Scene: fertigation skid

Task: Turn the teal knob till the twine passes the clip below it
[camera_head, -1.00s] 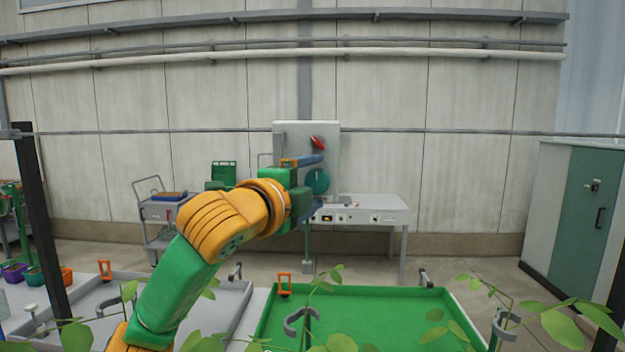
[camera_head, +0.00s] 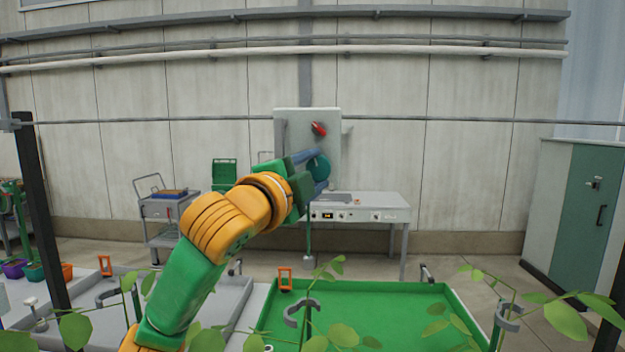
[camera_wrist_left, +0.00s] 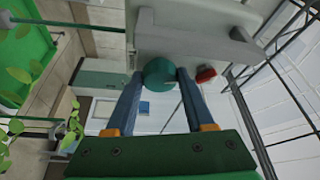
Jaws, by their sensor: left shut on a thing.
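The teal knob (camera_head: 320,166) is on the front of the pale upright panel (camera_head: 293,122) at the workbench. My left gripper (camera_head: 312,170) is at the knob, its blue fingers on either side of it. In the left wrist view the knob (camera_wrist_left: 159,73) sits between the two fingertips (camera_wrist_left: 158,76), and the gripper is shut on it. The fingers hide part of the knob in the head view. I cannot make out the twine or the clip clearly in either view. My right gripper is not in view.
A red handle (camera_head: 319,129) sits on the panel above the knob; it also shows in the left wrist view (camera_wrist_left: 205,75). The white workbench (camera_head: 385,205) stands below. A green tray (camera_head: 370,305), grey clips and leafy plants fill the foreground.

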